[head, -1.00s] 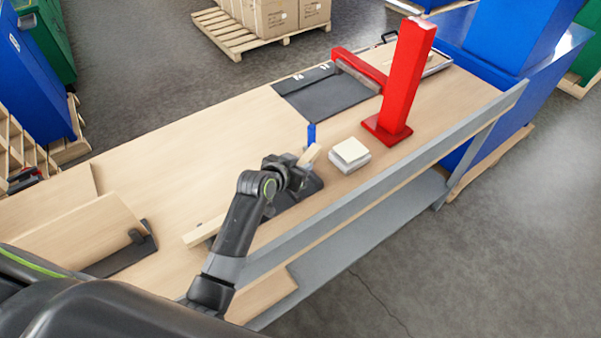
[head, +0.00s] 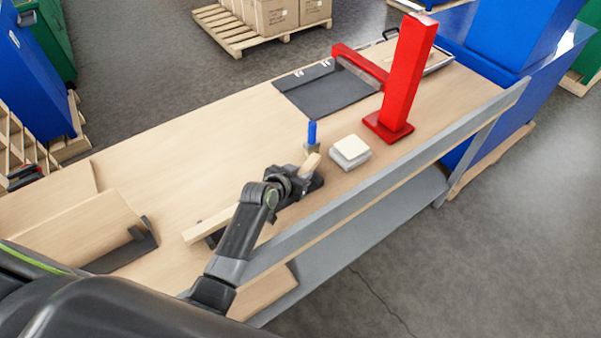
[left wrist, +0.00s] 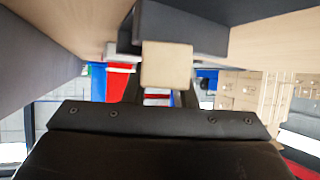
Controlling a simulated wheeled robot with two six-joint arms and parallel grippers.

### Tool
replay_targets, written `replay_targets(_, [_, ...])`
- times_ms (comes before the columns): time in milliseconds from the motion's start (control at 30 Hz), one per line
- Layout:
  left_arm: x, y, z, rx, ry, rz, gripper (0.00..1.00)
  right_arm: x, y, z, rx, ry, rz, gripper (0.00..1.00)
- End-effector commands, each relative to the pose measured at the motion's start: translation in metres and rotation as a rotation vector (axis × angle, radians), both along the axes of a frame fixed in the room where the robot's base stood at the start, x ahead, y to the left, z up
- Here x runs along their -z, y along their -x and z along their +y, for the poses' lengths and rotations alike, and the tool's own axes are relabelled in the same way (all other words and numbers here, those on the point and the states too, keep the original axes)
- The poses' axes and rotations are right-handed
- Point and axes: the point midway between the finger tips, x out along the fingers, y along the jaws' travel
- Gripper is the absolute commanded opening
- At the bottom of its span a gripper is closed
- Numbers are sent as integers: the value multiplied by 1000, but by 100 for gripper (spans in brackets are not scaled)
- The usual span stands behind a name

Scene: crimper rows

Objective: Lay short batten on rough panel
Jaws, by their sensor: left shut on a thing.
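My left gripper (head: 300,183) is shut on a pale wooden batten, whose end (head: 312,163) sticks out past the fingers in the head view. In the left wrist view the square batten end (left wrist: 167,65) sits between the fingers, close to a dark flat surface. A pale wooden strip (head: 210,222) shows behind the gripper, in line with that end; my arm hides whether it is the same piece. A wooden panel (head: 75,232) lies at the left of the bench; I cannot tell whether it is the rough one. My right gripper is not in view.
A blue-topped upright thing (head: 312,133) stands just beyond the gripper. A pale stacked block (head: 350,150) is to its right. A red press (head: 405,75) stands farther right, by a dark mat (head: 325,92). A grey rail (head: 380,170) runs along the near edge. The bench middle (head: 190,150) is clear.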

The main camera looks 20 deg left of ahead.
Motion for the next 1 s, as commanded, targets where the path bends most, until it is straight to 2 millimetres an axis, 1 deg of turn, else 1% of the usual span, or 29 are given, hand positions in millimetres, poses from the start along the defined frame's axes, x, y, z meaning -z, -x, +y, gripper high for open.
replay_targets(33, [0, 0, 0, 0, 0, 0, 29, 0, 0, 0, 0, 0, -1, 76])
replay_targets(167, [0, 0, 0, 0, 0, 0, 46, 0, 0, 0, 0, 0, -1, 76])
replay_targets(200, [0, 0, 0, 0, 0, 0, 47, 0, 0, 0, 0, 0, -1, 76])
replay_targets(467, [-1, 0, 0, 0, 0, 0, 47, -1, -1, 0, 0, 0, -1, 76])
replay_targets(567, [-8, 0, 0, 0, -1, -1, 47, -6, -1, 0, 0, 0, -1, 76])
replay_targets(633, [-16, 0, 0, 0, -1, -1, 47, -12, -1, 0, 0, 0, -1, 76])
replay_targets(667, [-13, 4, 1, 0, 0, 0, 47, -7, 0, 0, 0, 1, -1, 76])
replay_targets(700, [-14, 8, 3, 0, 0, 0, 47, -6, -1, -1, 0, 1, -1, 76])
replay_targets(1000, [-36, 46, 14, -2, -1, -1, 47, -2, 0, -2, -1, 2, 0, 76])
